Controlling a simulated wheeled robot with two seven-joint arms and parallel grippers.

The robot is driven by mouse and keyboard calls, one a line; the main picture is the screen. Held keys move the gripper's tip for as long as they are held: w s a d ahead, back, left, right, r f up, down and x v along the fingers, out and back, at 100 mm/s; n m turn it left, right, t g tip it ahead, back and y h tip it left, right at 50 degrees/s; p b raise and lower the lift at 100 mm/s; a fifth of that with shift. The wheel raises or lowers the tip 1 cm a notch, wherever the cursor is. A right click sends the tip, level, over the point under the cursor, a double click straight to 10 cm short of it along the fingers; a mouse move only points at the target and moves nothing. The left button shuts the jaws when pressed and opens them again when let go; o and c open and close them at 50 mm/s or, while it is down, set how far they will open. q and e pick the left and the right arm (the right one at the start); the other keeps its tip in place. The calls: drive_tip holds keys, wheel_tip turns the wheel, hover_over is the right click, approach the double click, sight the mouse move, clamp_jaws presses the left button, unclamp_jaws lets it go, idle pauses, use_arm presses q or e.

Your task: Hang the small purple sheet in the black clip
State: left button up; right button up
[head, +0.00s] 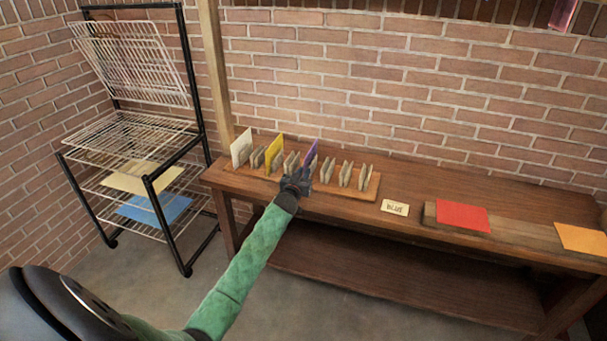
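The small purple sheet (311,151) stands upright in a slotted wooden rack (372,187) on the bench, among several pale dividers. My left gripper (299,178) is right in front of the sheet and overlaps its lower part. The fingers are dark and small here, so I cannot tell whether they touch the sheet or are shut on it. My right gripper is not in view. I cannot make out a black clip. A pink-purple sheet (563,14) hangs at the top right, cut off by the picture's edge.
The rack also holds a white sheet (241,147) and a yellow sheet (274,152). A card reading "BLUE" (395,208), a red sheet (462,217) and an orange sheet (581,239) lie to the right. A wire drying rack (120,130) stands at left.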

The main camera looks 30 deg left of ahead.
use_arm(q)
clamp_jaws()
wheel_tip(320, 180, up, 8)
drive_tip(key=p, duration=0.5)
drive_tip(key=shift+f+p, duration=0.25)
drive_tip(key=shift+p, duration=0.1)
drive_tip(key=p+v, duration=0.3)
drive_tip(key=v, duration=0.4)
idle(0.6)
idle(0.5)
